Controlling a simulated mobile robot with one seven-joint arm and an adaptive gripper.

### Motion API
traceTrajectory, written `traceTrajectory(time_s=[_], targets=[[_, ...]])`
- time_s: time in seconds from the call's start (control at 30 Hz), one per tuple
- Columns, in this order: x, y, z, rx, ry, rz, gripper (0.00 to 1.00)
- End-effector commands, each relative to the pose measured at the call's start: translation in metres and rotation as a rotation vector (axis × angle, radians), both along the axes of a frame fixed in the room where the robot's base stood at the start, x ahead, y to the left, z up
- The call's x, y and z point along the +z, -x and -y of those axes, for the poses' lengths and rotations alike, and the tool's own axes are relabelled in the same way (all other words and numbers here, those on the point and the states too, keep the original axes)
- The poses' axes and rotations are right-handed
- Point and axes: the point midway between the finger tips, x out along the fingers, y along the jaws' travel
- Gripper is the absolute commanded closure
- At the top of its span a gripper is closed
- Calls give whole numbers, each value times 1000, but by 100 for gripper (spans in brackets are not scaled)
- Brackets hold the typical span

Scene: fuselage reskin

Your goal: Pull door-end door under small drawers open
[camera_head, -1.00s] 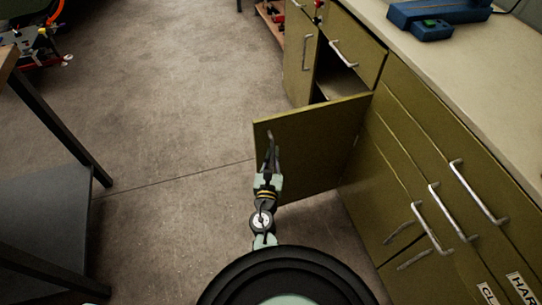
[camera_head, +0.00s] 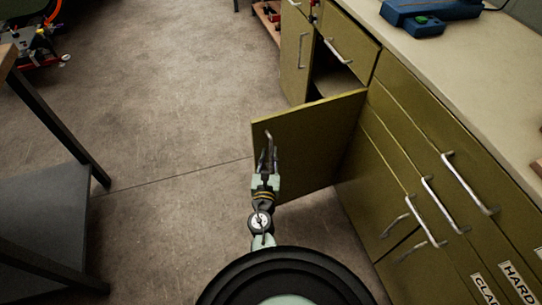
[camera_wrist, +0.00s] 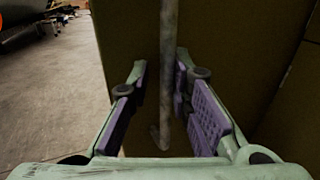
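The olive-green door (camera_head: 315,145) stands swung out wide from the cabinet, below the smaller drawers. Its metal handle (camera_head: 269,141) is upright near the door's free edge. My gripper (camera_head: 268,160) is at this handle. In the wrist view, the handle (camera_wrist: 168,75) runs between the two purple-padded fingers (camera_wrist: 161,75). The fingers are apart, with a clear gap on the left and the right finger close to the handle. I cannot tell whether the right finger touches it. The door panel (camera_wrist: 225,45) fills most of that view behind the handle.
The cabinet's drawer fronts (camera_head: 415,160) with metal handles run along the right. An open compartment (camera_head: 335,78) shows behind the door. A dark table (camera_head: 50,235) stands at the left. The concrete floor (camera_head: 170,110) between is clear. A blue tool (camera_head: 430,12) lies on the countertop.

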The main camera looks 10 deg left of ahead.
Motion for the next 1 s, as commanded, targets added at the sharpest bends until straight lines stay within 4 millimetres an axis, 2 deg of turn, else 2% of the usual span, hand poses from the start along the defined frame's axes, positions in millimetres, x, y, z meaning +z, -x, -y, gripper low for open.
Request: traceTrajectory(time_s=[0.13, 0.57, 1.0], targets=[[0, 0, 2, -4, 0, 0, 71], [5, -1, 5, -11, 0, 1, 71], [54, 0, 3, -7, -3, 3, 71]])
